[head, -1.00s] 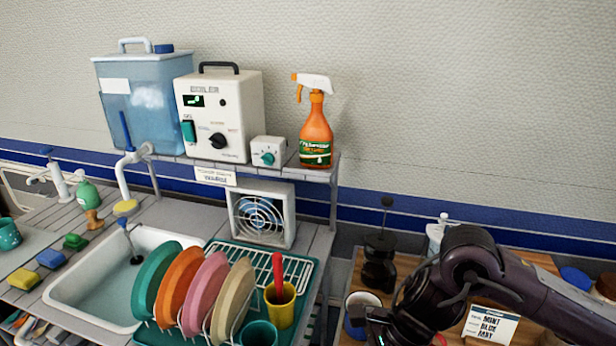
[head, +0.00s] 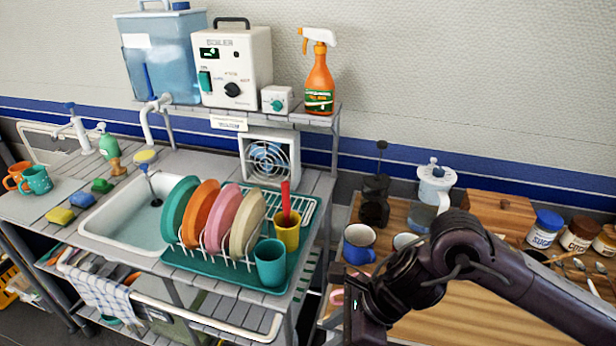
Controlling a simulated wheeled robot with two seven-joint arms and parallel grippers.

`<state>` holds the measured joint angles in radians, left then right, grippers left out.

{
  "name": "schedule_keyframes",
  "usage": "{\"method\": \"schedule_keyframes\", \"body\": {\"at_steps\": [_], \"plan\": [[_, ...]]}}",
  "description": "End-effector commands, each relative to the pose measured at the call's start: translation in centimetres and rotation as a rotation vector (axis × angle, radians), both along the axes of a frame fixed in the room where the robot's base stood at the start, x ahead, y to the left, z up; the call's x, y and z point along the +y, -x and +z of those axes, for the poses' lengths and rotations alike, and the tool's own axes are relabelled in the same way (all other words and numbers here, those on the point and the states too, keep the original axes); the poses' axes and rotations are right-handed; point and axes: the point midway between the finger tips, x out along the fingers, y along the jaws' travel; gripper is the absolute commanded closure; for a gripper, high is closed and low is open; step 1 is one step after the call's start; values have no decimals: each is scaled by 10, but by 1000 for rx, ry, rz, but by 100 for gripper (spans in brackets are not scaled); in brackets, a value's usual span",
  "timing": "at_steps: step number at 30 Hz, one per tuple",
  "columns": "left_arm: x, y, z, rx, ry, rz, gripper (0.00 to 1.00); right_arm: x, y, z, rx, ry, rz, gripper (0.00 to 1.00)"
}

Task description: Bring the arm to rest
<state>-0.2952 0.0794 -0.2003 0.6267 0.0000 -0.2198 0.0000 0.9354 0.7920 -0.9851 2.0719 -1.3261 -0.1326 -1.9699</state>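My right arm (head: 500,270) comes in from the right in the head view, bent at a joint above the wooden counter. Its wrist end points down at the lower middle, near a blue mug (head: 359,243) that stands behind it. The fingers of my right gripper are below the picture's edge, so whether it holds anything is hidden. My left arm and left gripper are not in view.
Left stand a dish rack (head: 240,268) with plates, and a sink (head: 135,225). A shelf (head: 215,115) holds a boiler (head: 233,68) and orange spray bottle (head: 319,75).

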Motion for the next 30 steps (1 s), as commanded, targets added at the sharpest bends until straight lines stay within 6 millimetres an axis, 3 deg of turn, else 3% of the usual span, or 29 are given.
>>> {"method": "schedule_keyframes", "body": {"at_steps": [8,12,15,17,20,23,26,27,30], "plan": [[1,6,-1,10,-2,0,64,63,0,12,96,-242,-348,69],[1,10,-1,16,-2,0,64,92,-7,32,245,-452,-683,69],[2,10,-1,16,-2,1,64,97,-20,49,437,-646,-1033,69],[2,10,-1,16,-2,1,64,88,-30,54,576,-759,-1267,69],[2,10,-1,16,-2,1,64,57,-43,52,826,-931,-1679,69],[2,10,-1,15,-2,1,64,12,-45,33,1082,-1082,-2114,69],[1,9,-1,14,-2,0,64,-35,-32,6,1284,-1199,-2511,69],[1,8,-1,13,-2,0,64,-50,-25,-5,-1282,1178,2525,69],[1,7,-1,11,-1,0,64,-83,-3,-28,-1126,1016,2283,69]]}}
